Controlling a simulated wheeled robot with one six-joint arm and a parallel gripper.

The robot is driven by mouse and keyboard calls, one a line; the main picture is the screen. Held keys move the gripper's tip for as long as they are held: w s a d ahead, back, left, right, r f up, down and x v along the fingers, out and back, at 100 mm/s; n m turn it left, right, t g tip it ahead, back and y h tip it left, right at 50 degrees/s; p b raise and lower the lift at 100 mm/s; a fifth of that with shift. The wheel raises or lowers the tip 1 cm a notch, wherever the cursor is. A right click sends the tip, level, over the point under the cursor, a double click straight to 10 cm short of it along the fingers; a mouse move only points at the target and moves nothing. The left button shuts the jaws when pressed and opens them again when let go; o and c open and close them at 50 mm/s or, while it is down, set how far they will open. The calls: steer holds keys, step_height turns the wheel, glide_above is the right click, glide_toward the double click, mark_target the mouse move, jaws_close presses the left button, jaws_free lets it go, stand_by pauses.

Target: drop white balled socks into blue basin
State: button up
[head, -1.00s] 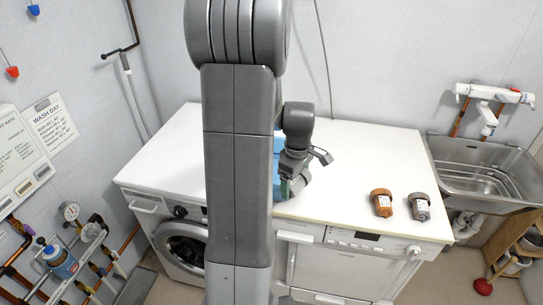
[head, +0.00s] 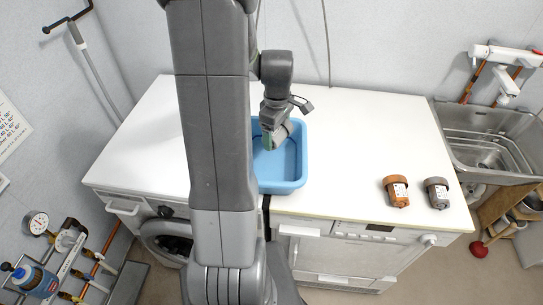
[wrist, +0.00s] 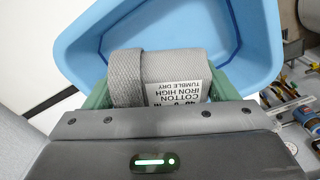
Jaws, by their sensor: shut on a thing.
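The blue basin (head: 299,150) stands on the white worktop, its left part hidden behind my arm in the head view. It also fills much of the wrist view (wrist: 85,45) and looks empty where it shows. My gripper (head: 273,137) is over the basin. In the wrist view its green fingers (wrist: 165,88) are shut on a rolled ball of socks (wrist: 125,75). The ball is knit, looks light grey there, and carries a white care label. Its height above the basin floor is hard to tell.
A brown labelled roll (head: 397,190) and a grey labelled roll (head: 437,192) sit on the worktop (head: 365,130), right of the basin. A metal sink (head: 490,150) is at the far right. The worktop between basin and rolls is clear.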

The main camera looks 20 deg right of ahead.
steer(key=shift+w+f+b, duration=0.1)
steer(key=shift+f+b, duration=1)
steer(key=shift+f, duration=0.9)
steer(key=o, duration=1)
steer(key=shift+o, duration=0.2)
steer(key=shift+r, duration=0.15)
step_height(320, 180, up, 14)
steer(key=shift+f+b, duration=0.15)
steer(key=shift+b, duration=0.35)
